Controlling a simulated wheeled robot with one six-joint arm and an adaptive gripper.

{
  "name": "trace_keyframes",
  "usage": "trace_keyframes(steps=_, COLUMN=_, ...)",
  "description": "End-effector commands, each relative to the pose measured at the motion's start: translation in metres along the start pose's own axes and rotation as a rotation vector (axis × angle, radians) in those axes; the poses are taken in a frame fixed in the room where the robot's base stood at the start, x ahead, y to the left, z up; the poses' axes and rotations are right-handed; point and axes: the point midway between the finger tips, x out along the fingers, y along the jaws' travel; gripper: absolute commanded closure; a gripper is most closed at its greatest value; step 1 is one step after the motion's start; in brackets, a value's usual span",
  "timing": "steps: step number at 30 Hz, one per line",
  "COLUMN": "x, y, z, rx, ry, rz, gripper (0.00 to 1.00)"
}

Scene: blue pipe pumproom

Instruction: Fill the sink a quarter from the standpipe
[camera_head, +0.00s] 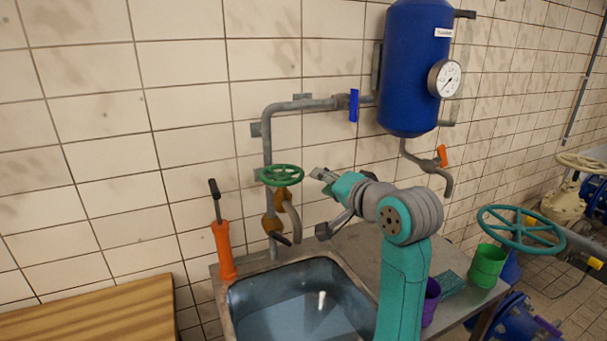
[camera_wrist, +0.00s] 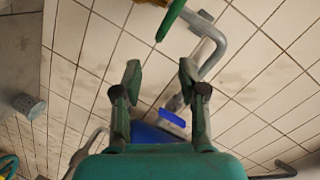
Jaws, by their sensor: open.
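The steel sink (camera_head: 228,305) stands below the standpipe. A bluish, shiny surface that looks like water lies in it; its depth is hard to judge. The grey standpipe (camera_head: 267,150) runs up the tiled wall and bends right. A green handwheel (camera_head: 282,175) sits on the tap above a downturned grey spout (camera_head: 294,222). I see no stream from the spout. My gripper (camera_head: 320,174) is open and empty, just right of the handwheel and apart from it. In the wrist view the open fingers (camera_wrist: 160,78) show, with part of the green wheel (camera_wrist: 172,19) beyond them.
A blue tank (camera_head: 415,70) with a gauge (camera_head: 444,78) and a blue lever (camera_head: 353,105) are above right. An orange-handled tool (camera_head: 223,250) stands on the sink's left rim. Green (camera_head: 487,266) and purple (camera_head: 431,300) cups stand right of my arm. A wooden top (camera_head: 95,310) is left.

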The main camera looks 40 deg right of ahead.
Motion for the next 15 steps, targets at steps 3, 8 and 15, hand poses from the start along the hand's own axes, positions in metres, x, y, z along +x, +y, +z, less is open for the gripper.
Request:
trace_keyframes(steps=3, x=0.009, y=0.0, z=0.0, rx=-0.001, ry=0.0, rz=0.001, gripper=0.58)
trace_keyframes(steps=8, x=0.035, y=0.0, z=0.0, rx=0.0, ry=-0.001, rz=0.002, gripper=0.58)
trace_keyframes(steps=15, x=0.076, y=0.0, z=0.0, rx=0.0, ry=-0.001, rz=0.002, gripper=0.58)
